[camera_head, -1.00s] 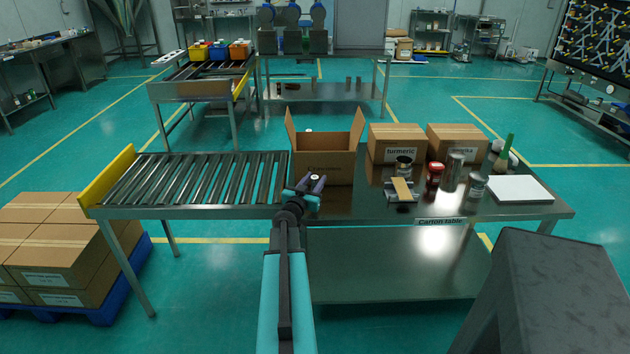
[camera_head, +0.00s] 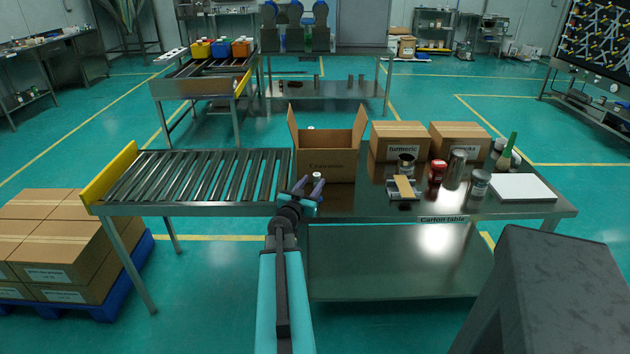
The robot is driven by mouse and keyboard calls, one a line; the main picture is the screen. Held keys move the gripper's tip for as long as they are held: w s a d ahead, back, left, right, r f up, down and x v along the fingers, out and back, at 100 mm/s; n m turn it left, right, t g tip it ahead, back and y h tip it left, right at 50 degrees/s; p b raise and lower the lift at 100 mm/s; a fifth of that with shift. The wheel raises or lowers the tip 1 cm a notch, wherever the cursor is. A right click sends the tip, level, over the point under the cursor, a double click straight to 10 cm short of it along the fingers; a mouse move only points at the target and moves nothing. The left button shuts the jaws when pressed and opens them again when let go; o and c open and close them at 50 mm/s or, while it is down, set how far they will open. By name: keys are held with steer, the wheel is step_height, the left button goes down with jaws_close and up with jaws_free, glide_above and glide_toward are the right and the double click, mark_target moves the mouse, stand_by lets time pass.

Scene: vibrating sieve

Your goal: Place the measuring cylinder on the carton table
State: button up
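The carton table (camera_head: 380,208) is a steel table with a front label, at centre right. My gripper (camera_head: 310,187) is over its left front edge, beside the roller conveyor and in front of an open carton. No measuring cylinder can be told for certain. A tall metal cylinder (camera_head: 456,169) stands on the right part of the table, apart from my gripper.
The open carton (camera_head: 327,165) and two closed boxes (camera_head: 398,141) stand on the table. A red-lidded jar (camera_head: 437,171), a grey jar (camera_head: 479,184), a small scoop tray (camera_head: 403,188) and a white board (camera_head: 507,188) take up the right. The roller conveyor (camera_head: 195,178) adjoins the left.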

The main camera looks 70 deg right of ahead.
steer(key=a, duration=0.7)
steer(key=shift+a, duration=0.3)
steer(key=shift+w, duration=0.1)
stand_by(0.6)
